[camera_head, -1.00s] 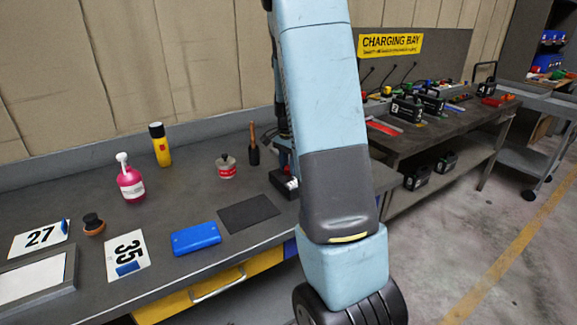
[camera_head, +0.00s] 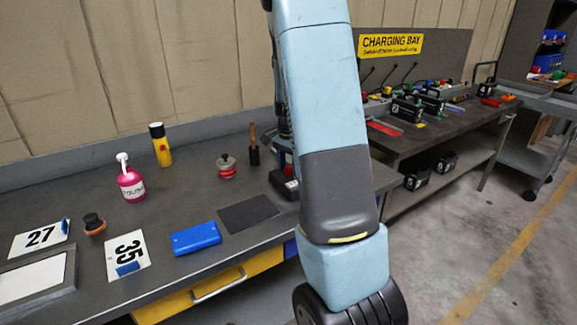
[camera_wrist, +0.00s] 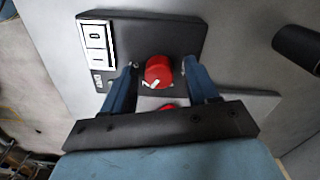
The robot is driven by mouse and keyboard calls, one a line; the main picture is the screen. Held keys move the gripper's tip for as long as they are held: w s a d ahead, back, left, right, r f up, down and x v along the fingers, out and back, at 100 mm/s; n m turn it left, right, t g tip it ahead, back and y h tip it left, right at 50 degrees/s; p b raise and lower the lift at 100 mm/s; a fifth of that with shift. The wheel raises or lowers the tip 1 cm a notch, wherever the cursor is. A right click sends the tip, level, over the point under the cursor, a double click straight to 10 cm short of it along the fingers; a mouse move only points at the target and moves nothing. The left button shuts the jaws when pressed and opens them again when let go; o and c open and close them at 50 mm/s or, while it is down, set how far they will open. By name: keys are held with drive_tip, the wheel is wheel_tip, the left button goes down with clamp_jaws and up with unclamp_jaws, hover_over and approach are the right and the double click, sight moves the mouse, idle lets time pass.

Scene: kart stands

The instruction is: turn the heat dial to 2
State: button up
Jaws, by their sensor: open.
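In the wrist view, a red round dial (camera_wrist: 159,70) with a white pointer mark sits on a dark panel (camera_wrist: 180,31). The pointer lies toward the dial's lower edge in the picture. My gripper (camera_wrist: 160,75) is open, with one blue finger on each side of the dial. I cannot tell whether either finger touches it. A second red part (camera_wrist: 167,107) shows below the dial, partly hidden by the gripper's dark crossbar. A white label plate (camera_wrist: 97,44) is on the panel's left; its marks are too small to read. In the head view my arm hides the gripper and dial.
A dark cylinder (camera_wrist: 298,46) juts in at the wrist view's right. In the head view, the workbench (camera_head: 80,165) holds a pink bottle (camera_head: 131,183), a yellow-and-black bottle (camera_head: 160,146), a blue case (camera_head: 196,238) and number cards. A charging table (camera_head: 405,145) stands to the right.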

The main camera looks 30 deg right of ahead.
drive_tip(key=shift+r, duration=0.1)
wheel_tip(320, 180, up, 14)
drive_tip(key=shift+f, duration=0.25)
idle(0.7)
drive_tip(key=s+a+r+n+t, duration=0.3)
drive_tip(key=s+a+r+n, duration=0.5)
drive_tip(key=s+a, duration=0.45)
drive_tip(key=s+a+n+t, duration=0.1)
drive_tip(key=s+a+n, duration=0.2)
drive_tip(key=s, duration=0.3)
drive_tip(key=s+a+n+t, duration=0.1)
drive_tip(key=s+a+n, duration=0.2)
drive_tip(key=s, duration=0.4)
drive_tip(key=shift+s+r+n+t, duration=0.2)
drive_tip(key=shift+r+n+t, duration=0.05)
drive_tip(key=shift+n+t, duration=0.05)
